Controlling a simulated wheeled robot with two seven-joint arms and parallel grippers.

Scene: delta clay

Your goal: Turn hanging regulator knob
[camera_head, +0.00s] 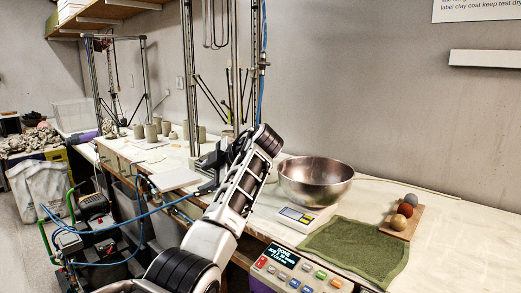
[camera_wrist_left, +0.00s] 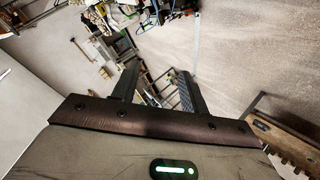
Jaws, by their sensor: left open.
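A small dark fitting (camera_head: 263,63) hangs with a blue tube on the right post of the nearer tall metal frame (camera_head: 190,70) in the head view. It may be the regulator; its knob is too small to make out. My left gripper (camera_head: 213,162) is in front of that frame, below and to the left of the fitting, at the end of my raised left arm. In the left wrist view its two dark fingers (camera_wrist_left: 157,90) stand apart with nothing between them. The fitting cannot be picked out in that view. My right gripper is not in view.
The bench holds a steel bowl (camera_head: 315,182), a scale (camera_head: 297,217), a green cloth (camera_head: 356,250), a board with several balls (camera_head: 404,220) and a control box (camera_head: 295,270). Clay cups (camera_head: 151,132) stand behind my arm. Blue hoses (camera_head: 120,233) run at the lower left.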

